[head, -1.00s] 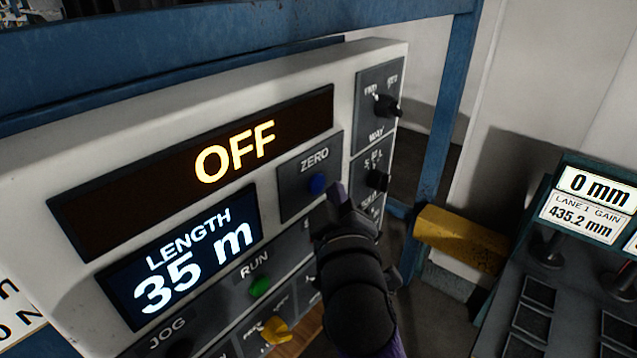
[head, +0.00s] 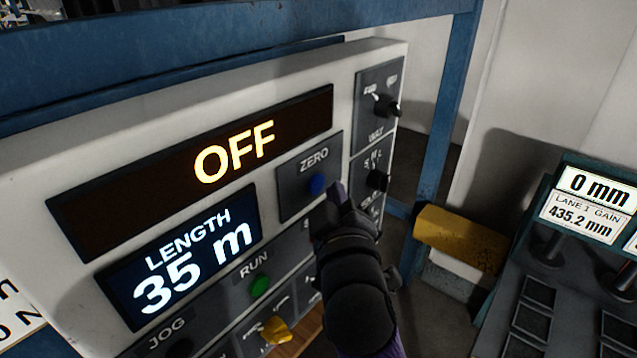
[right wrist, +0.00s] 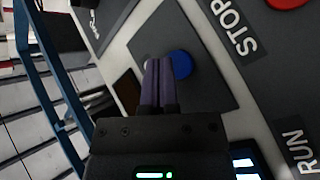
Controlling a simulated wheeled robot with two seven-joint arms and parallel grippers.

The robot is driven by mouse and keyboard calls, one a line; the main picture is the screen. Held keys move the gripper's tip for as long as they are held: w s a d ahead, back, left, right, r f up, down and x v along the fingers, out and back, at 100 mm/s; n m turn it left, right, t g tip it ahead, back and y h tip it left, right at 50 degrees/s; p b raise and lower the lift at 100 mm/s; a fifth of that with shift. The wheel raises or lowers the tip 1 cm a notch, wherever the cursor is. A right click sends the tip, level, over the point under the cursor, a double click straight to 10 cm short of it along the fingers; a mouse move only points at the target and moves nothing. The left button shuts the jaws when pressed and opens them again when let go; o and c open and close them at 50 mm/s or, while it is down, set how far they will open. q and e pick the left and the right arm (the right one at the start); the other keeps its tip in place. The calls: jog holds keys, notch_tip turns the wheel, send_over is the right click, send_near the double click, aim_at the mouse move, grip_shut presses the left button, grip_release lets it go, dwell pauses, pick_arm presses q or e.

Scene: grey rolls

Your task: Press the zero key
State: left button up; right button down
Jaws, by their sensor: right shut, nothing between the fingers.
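The zero key is a round blue button (head: 317,184) on a dark plate marked ZERO, on the white control panel (head: 225,88). It also shows in the right wrist view (right wrist: 182,64), partly covered by my fingers. My right gripper (head: 336,191) is shut and empty. Its fingertips are just right of and slightly below the button in the head view. In the right wrist view the fingertips (right wrist: 158,64) overlap the button's left edge; I cannot tell whether they touch it. My left gripper is not in view.
The display (head: 235,158) reads OFF, and the length screen (head: 185,262) reads 35 m. A green RUN button (head: 260,287), a yellow knob (head: 275,331) and black selector knobs (head: 386,105) surround the key. A blue post (head: 446,110) and yellow block (head: 460,238) stand to the right.

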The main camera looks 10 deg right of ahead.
jog(key=shift+w+a, duration=0.3)
jog(key=shift+w, duration=0.05)
jog(key=shift+w+a, duration=0.25)
jog(key=shift+w, duration=0.05)
dwell(0.8)
jog(key=shift+d, duration=0.1)
jog(key=shift+s+d+p, duration=0.4)
jog(key=shift+s+p, duration=0.1)
jog(key=shift+s, duration=0.15)
jog(key=s+d, duration=0.1)
jog(key=s, duration=0.1)
jog(key=s+d+p, duration=0.1)
jog(key=s+d, duration=0.1)
dwell(0.5)
